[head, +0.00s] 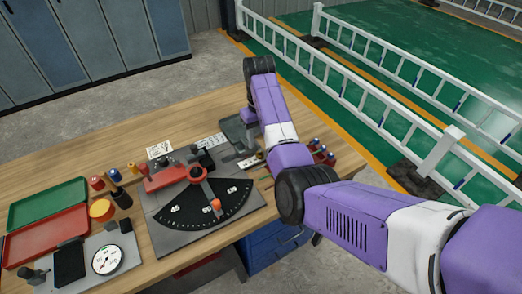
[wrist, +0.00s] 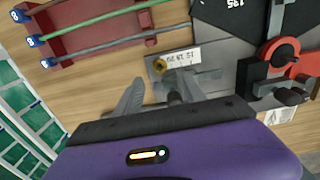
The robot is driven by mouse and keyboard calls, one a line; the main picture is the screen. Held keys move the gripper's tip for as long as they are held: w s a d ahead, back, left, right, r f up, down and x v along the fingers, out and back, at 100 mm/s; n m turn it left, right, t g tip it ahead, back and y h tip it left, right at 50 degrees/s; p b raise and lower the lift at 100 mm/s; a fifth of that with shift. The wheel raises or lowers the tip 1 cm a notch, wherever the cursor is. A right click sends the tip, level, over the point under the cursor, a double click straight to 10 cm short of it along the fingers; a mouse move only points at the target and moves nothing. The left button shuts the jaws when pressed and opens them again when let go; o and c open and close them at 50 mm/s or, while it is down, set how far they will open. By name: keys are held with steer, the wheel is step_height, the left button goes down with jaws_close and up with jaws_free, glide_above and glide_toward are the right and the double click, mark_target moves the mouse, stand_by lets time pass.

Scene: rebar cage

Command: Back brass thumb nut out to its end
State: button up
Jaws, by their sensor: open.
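In the wrist view a small brass thumb nut (wrist: 159,66) shows beside a white scale label (wrist: 181,59) on a grey fixture. My gripper (wrist: 160,90) is open, with its two grey fingers spread just below the nut in the picture. The fingers are apart from the nut in the picture, and nothing is clearly held between them. A dark stub shows between the fingers, and I cannot tell what it belongs to. In the head view I cannot make out the nut or my fingertips.
A bending plate with a dark angle dial (head: 207,212) and red lever (head: 165,178) stands beside the fixture. A red rack (wrist: 85,28) holds several coloured rods. Green (head: 47,203) and red (head: 45,236) trays lie at the left. A white railing (head: 345,85) runs behind the bench.

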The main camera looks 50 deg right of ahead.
mark_target(260, 153)
steer(key=shift+f+p, duration=0.35)
steer(key=shift+f, duration=2.85)
jaws_close()
